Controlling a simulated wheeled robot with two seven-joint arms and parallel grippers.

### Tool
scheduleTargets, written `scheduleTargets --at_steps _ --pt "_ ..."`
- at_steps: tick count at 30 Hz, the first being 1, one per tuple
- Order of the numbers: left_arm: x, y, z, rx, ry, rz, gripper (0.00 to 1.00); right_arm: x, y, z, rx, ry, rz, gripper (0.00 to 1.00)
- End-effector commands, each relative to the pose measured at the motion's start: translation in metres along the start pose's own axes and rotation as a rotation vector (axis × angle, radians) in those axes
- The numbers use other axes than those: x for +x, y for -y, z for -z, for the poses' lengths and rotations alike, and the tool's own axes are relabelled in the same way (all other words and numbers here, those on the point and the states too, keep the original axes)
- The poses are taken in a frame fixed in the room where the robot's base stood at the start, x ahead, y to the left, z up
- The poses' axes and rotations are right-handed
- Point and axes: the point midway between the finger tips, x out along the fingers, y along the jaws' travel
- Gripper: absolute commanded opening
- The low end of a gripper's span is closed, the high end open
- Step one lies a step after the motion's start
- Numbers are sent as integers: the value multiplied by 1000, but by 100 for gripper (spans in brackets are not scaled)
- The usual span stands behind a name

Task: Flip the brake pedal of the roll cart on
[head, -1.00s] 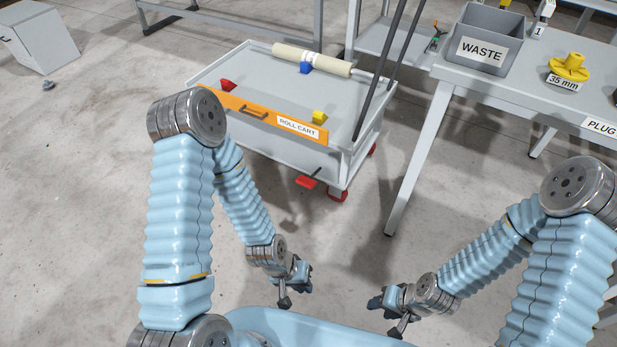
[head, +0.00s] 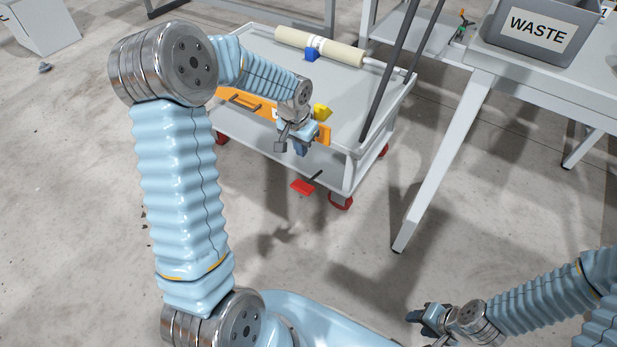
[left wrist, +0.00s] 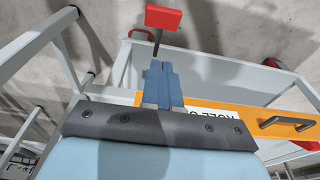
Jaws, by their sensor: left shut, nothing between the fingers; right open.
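The roll cart (head: 342,168) is a light grey cart with an orange front panel and red casters. Its red brake pedal (head: 302,187) sticks out low at the front on a dark lever, near the right front caster. In the left wrist view the pedal (left wrist: 163,17) shows beyond my fingertips, apart from them. My left gripper (head: 301,150) is shut and empty, in front of the orange panel and above the pedal. Its blue fingers (left wrist: 161,75) also show in the left wrist view. My right gripper (head: 420,316) is open and empty at the lower right, away from the cart.
A cream roll (head: 320,47) and a yellow block (head: 321,112) are on the cart top. Dark poles (head: 402,70) rise at its right side. A table with a grey WASTE bin (head: 540,32) stands to the right. The floor before the cart is clear.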

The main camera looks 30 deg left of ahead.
Motion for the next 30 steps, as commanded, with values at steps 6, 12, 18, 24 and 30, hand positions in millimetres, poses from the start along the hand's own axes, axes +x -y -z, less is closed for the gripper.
scheduleTargets --at_steps 6,12,18,24,30 --pt "5 -1 0 0 1 -2 0 1 0 0 0 0 0 44" --pt "35 -2 -1 0 4 -4 0 5 -1 0 0 1 1 44" --pt "79 -2 -2 1 5 -4 0 10 -3 -1 -1 2 2 44" --pt "115 -1 -7 0 4 -3 0 15 -4 -1 -1 4 3 44" --pt "133 -2 -16 0 1 -3 0 17 -4 -1 -1 5 4 44"
